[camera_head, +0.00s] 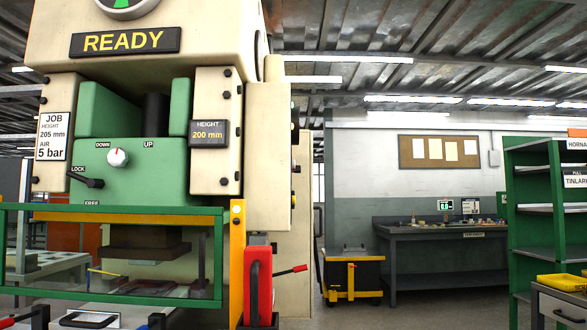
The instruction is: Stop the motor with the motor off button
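The stamping press (268,150) fills the left half of the view, cream with a green ram block (130,185). Its sign (125,41) reads READY. On its right side, small parts stick out edge-on, one of them yellowish (296,169). I cannot tell whether any of these is the motor off button; no label for it can be read. Neither of my grippers can be made out in the view.
A green-framed clear guard (110,208) crosses the press front. A red unit with a lever (258,285) stands at its right foot. A black and yellow cart (352,275), a grey workbench (440,228) and a green shelf rack (517,230) stand farther right. Open floor lies between.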

